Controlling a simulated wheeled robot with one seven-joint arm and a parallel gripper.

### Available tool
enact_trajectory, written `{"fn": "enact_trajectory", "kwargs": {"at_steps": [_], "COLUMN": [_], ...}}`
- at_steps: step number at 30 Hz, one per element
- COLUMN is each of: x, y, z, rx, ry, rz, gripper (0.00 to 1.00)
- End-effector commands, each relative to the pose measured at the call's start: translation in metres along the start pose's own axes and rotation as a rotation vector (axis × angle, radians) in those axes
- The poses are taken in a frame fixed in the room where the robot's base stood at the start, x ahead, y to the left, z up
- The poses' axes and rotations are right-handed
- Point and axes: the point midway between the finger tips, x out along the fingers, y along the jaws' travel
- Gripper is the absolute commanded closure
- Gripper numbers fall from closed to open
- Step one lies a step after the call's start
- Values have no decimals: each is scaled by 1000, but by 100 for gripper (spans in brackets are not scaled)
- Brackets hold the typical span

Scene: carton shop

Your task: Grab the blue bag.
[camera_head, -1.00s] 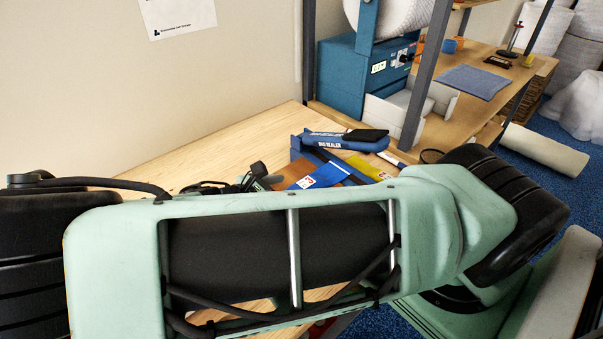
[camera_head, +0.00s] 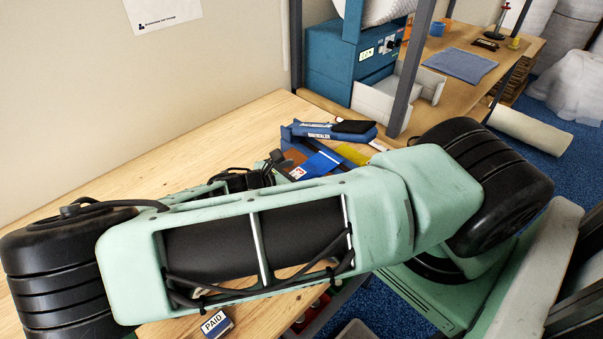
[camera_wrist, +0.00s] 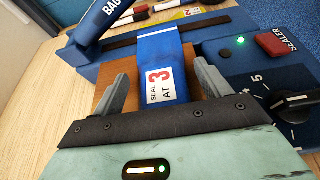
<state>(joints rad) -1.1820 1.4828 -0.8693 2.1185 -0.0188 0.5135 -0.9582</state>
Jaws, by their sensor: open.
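The blue bag (camera_wrist: 160,56) lies flat across the bag sealer in the wrist view, with a white label reading "SEAL AT 3". It also shows in the head view (camera_head: 322,164), partly hidden behind my arm. My gripper (camera_wrist: 160,88) is open, with one finger on each side of the bag's near end. I cannot tell whether the fingers touch the bag. The blue bag sealer (camera_wrist: 235,62) has a red switch, a lit green light and a black dial. Its raised arm (camera_wrist: 104,20) is at the upper left.
A yellow piece (camera_head: 354,153) lies beside the bag. A "PAID" stamp (camera_head: 215,323) is at the table's front edge. A grey post (camera_head: 410,70) and a white open box (camera_head: 385,98) stand behind the sealer. The wooden table (camera_head: 190,150) is clear at the back left.

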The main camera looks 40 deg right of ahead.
Motion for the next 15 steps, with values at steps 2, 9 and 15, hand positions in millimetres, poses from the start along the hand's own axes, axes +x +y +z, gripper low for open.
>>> {"fn": "enact_trajectory", "kwargs": {"at_steps": [2,9,15], "x": [0,0,0], "y": [0,0,0], "z": [0,0,1], "rx": [0,0,0], "ry": [0,0,0], "rz": [0,0,0], "gripper": [40,77,77]}}
